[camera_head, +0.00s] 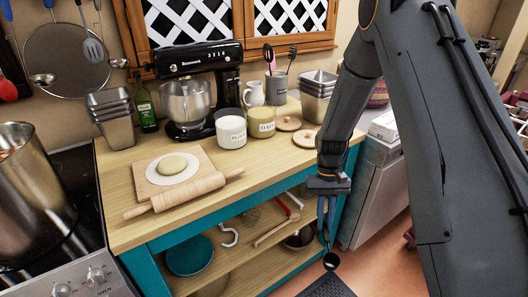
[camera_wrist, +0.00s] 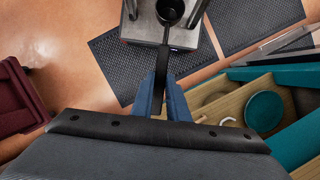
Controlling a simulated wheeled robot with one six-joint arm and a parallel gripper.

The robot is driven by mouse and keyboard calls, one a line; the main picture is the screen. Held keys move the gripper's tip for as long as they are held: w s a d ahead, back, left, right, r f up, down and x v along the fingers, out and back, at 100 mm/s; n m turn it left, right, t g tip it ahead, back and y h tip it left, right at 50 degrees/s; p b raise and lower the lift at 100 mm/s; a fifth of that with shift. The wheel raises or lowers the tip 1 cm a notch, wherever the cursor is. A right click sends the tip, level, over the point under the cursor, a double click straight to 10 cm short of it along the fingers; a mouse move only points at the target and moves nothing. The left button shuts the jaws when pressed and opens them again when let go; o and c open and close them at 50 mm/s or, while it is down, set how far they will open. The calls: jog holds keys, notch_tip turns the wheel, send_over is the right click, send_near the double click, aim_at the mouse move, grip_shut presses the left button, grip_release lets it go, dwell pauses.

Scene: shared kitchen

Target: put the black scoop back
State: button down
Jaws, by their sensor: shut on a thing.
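My gripper (camera_head: 326,215) hangs in front of the right end of the teal counter unit, below the worktop level. Its blue fingers are shut on the handle of the black scoop (camera_head: 331,262). In the wrist view the gripper (camera_wrist: 162,95) holds the scoop (camera_wrist: 170,11) by its dark handle, with the round bowl pointing away from the fingers.
The wooden worktop (camera_head: 125,228) bears a flour jar (camera_head: 231,132), an oats jar (camera_head: 261,122), a utensil crock (camera_head: 276,88), a mixer (camera_head: 188,102), and a rolling pin (camera_head: 183,196). Wooden lids (camera_head: 304,138) lie near the right edge. Dark mats (camera_wrist: 118,60) lie on the floor.

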jog(key=shift+s+a+r+p, duration=0.1)
jog(key=shift+s+r+p, duration=0.15)
jog(key=shift+r+p, duration=0.6)
jog(key=w+a+r+m+t+y, duration=0.1)
jog(key=w+a+r+m+t, duration=0.1)
jog(key=a+r+m, duration=0.2)
jog(key=w+a+r+m+t, duration=0.2)
jog(key=a+r+m, duration=0.3)
jog(key=r+m, duration=0.5)
jog(key=w+a+r+m+t+y, duration=0.1)
jog(key=a+r+m, duration=0.4)
jog(key=m, duration=1)
notch_tip(320, 180, up, 3)
jog(key=w+t, duration=0.1)
jog(key=t, duration=0.1)
jog(key=shift+a+f+t+y+b, duration=0.15)
jog(key=shift+t+y+b, duration=0.15)
jog(key=shift+t+b, duration=0.1)
